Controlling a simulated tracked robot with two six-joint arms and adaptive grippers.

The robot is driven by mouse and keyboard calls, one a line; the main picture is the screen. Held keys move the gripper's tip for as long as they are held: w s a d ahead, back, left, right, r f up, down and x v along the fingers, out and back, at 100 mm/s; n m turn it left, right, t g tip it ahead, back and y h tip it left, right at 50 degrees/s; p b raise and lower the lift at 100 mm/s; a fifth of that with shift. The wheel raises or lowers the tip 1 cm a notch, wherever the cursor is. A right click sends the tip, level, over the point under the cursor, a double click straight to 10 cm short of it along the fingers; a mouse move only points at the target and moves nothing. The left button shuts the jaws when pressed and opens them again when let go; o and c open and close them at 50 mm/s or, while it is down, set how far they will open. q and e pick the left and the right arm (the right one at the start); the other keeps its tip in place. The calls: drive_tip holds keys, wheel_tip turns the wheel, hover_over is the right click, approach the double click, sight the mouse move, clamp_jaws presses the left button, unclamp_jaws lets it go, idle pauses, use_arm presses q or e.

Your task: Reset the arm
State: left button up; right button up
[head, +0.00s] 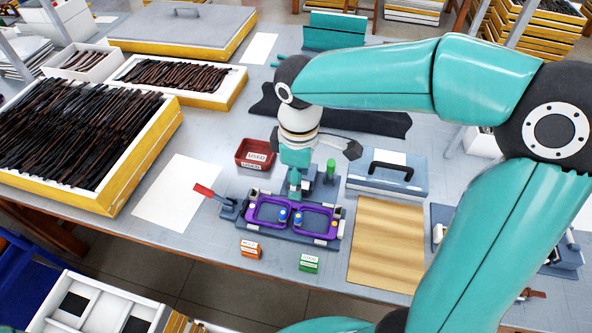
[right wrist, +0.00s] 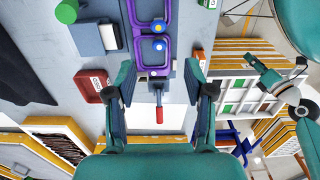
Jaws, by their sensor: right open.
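My right arm comes in from the right in the head view, and its gripper (head: 296,182) is above the back of the purple eyeglass frame (head: 268,226), pointing down. In the right wrist view the two fingers of the right gripper (right wrist: 160,78) are wide apart with nothing held between them. The purple frame (right wrist: 136,45) lies flat in a grey fixture (head: 336,242), with blue and yellow knobs at its middle. A toggle clamp with a red handle (head: 203,191) is beside the fixture's left end. I do not see my left gripper.
A red bin (head: 243,154) stands behind the fixture, and an orange box (head: 250,249) and green box (head: 309,263) stand in front. A wooden board (head: 385,250) lies to the right. White paper (head: 175,195) and trays of dark temple pieces (head: 90,120) are at left.

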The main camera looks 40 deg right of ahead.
drive_tip(key=shift+r, duration=0.9)
